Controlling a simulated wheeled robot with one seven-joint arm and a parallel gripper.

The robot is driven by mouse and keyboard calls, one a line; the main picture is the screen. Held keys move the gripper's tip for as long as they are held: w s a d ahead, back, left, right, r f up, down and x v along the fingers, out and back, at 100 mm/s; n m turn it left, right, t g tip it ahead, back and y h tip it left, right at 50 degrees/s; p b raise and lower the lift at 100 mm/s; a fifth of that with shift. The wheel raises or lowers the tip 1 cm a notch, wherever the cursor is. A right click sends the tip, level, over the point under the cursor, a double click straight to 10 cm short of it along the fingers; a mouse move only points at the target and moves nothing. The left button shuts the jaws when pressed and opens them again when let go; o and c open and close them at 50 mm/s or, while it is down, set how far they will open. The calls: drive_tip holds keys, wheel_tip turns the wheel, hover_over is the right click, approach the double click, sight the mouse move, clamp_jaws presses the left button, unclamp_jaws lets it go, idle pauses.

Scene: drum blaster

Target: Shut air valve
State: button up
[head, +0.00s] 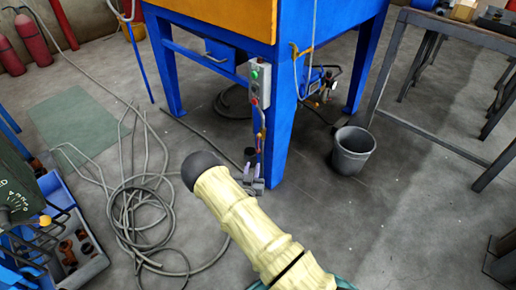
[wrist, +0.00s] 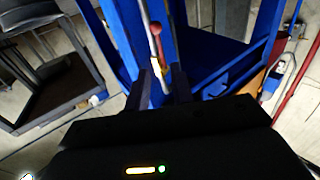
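In the head view, my gripper (head: 252,171) is low at the front blue leg of the blasting machine (head: 279,150). The valve body is not clear there.
A control box (head: 260,85) with green and red buttons hangs above the gripper. A grey bucket (head: 353,152) stands right of the leg. Loose hose (head: 135,205) coils on the floor at left, beside a blue bin (head: 75,245). A metal table (head: 460,40) stands at right.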

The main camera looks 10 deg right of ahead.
sight(258, 146)
drive_tip(key=b+x, duration=0.5)
drive_tip(key=x, duration=0.7)
drive_tip(key=shift+w+d+f, duration=0.1)
drive_tip(key=shift+w+f, duration=0.05)
drive_tip(key=shift+w, duration=0.1)
drive_tip(key=shift+w+d, duration=0.1)
drive_tip(key=shift+w, duration=0.15)
clamp_jaws()
